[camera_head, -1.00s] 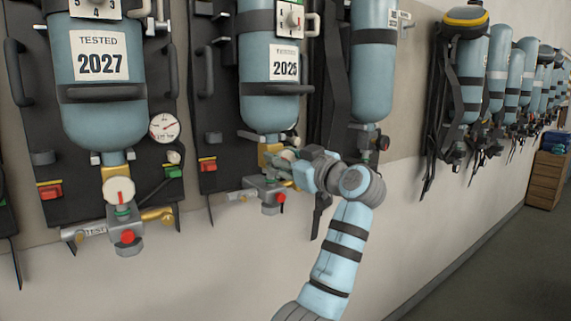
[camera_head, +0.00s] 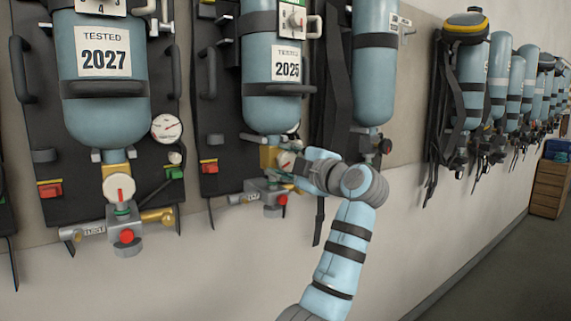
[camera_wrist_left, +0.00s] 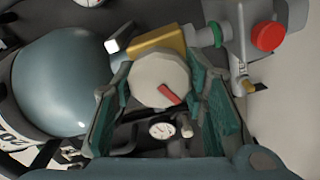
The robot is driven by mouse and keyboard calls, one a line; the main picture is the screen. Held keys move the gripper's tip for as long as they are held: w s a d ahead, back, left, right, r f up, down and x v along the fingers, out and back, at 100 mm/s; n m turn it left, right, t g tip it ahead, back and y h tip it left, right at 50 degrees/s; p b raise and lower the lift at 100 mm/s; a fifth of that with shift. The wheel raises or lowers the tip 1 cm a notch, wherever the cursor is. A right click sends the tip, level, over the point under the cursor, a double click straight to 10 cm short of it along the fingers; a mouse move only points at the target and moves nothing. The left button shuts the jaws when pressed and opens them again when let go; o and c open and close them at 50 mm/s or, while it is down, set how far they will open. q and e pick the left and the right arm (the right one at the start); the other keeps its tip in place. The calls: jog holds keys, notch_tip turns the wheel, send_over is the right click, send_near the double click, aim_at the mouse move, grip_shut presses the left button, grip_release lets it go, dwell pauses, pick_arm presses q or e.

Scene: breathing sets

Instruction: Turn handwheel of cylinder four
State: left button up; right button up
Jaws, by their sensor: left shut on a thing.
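A blue-grey cylinder (camera_head: 268,110) labelled "TESTED 2025" hangs on a dark backplate in the head view. A brass valve (camera_head: 268,158) sits below it, with a round pale handwheel (camera_head: 286,161) on its front. My left gripper (camera_head: 289,165) is at this handwheel. In the left wrist view the handwheel (camera_wrist_left: 155,78), with a red mark, sits between the two green fingers of my gripper (camera_wrist_left: 166,85), which are shut on it. The brass valve body (camera_wrist_left: 158,46) shows beside it, and the cylinder (camera_wrist_left: 62,85) fills the left. My right gripper is not in view.
A cylinder labelled 2027 (camera_head: 104,90) hangs to the left, with its own pale handwheel (camera_head: 119,188). Another cylinder (camera_head: 374,80) hangs close on the right. A red button (camera_wrist_left: 267,36) and green ring (camera_wrist_left: 217,34) are near the fingers. Open floor lies at right.

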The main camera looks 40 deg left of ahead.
pick_arm(q)
jog(key=n+b, duration=0.1)
jog(key=n, duration=0.5)
jog(key=shift+f, duration=0.15)
jog(key=n, duration=0.6)
jog(key=shift+f+n, duration=0.1)
jog(key=shift+n, duration=0.3)
jog(key=o, duration=1.2)
